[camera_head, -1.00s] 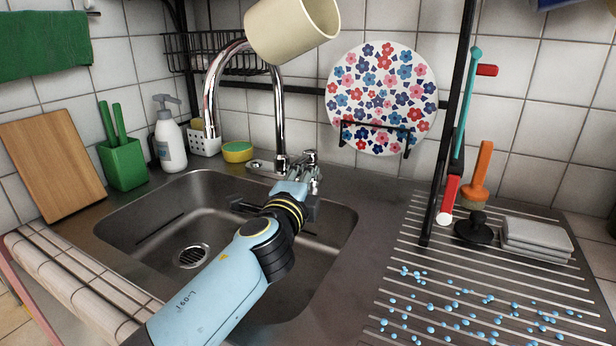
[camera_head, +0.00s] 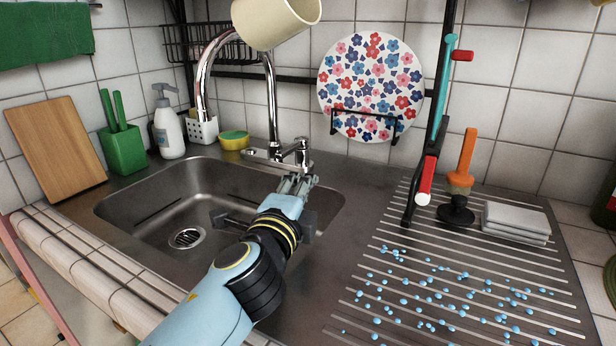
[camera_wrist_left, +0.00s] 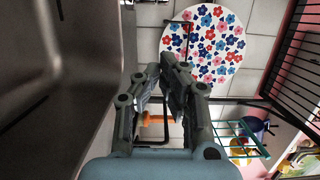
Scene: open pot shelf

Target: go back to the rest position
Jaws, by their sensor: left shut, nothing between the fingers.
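My left arm comes in from the bottom of the head view and reaches over the right part of the sink. My left gripper (camera_head: 300,184) is shut and empty, near the sink's back right corner and just in front of the faucet handle (camera_head: 298,150). It also shows in the left wrist view (camera_wrist_left: 172,62), with its fingertips close together and nothing between them. My right gripper is not in view.
The steel sink (camera_head: 140,190) lies under my left arm. A chrome faucet (camera_head: 271,100) stands behind it, with a cream cup (camera_head: 275,22) above. A flowered plate (camera_head: 370,85) stands on a rack. Water drops dot the drainboard (camera_head: 390,215) at right.

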